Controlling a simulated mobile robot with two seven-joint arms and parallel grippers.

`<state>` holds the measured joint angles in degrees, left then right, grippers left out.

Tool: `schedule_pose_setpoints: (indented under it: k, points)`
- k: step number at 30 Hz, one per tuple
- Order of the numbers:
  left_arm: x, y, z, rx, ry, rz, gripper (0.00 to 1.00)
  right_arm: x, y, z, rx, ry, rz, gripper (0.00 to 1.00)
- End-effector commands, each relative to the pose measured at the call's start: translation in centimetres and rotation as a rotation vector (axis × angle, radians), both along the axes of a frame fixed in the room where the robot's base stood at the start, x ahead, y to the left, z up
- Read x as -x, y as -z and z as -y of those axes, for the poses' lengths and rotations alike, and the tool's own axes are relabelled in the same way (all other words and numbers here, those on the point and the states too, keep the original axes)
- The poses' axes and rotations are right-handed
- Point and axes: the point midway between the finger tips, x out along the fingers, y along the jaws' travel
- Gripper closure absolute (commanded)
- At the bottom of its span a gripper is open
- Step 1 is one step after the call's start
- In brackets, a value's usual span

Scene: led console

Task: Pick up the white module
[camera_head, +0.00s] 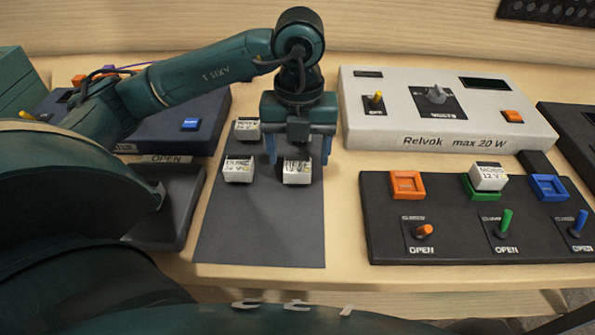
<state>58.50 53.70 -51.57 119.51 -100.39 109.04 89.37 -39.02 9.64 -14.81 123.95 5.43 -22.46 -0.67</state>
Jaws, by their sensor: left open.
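Three white modules with dark-labelled tops are on the dark grey mat (260,240): one at the back (247,133), one at the front left (238,175) and one at the front right (297,178). My left gripper (298,160) points down over the front right module. Its blue fingers are open, one on each side of that module as seen here; I cannot tell whether they touch it. A further white module, marked 12 V (488,180), sits in the green socket of the black panel. My right gripper is not in view.
The black panel (400,195) at right has orange (407,185), green (480,194) and blue (549,187) sockets with toggle switches. A pale Relvok box (450,110) stands behind it. A dark blue console (180,130) is at left, partly behind my arm. The mat's front is clear.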

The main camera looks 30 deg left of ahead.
Motion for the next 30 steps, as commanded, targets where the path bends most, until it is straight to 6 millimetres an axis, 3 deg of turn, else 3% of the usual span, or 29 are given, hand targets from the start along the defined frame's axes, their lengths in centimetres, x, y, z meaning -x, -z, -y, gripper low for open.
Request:
schedule_pose_setpoints:
  k: [6,15,30]
  points:
    - [0.3,3.1,-0.1,-0.001,-0.001,-0.003,0.31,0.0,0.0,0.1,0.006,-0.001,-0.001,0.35]
    - [0.3,3.7,-0.1,0.0,0.0,0.0,0.31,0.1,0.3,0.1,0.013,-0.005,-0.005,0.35]
    - [0.2,3.6,-0.1,0.0,-0.001,0.0,0.71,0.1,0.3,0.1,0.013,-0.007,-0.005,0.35]
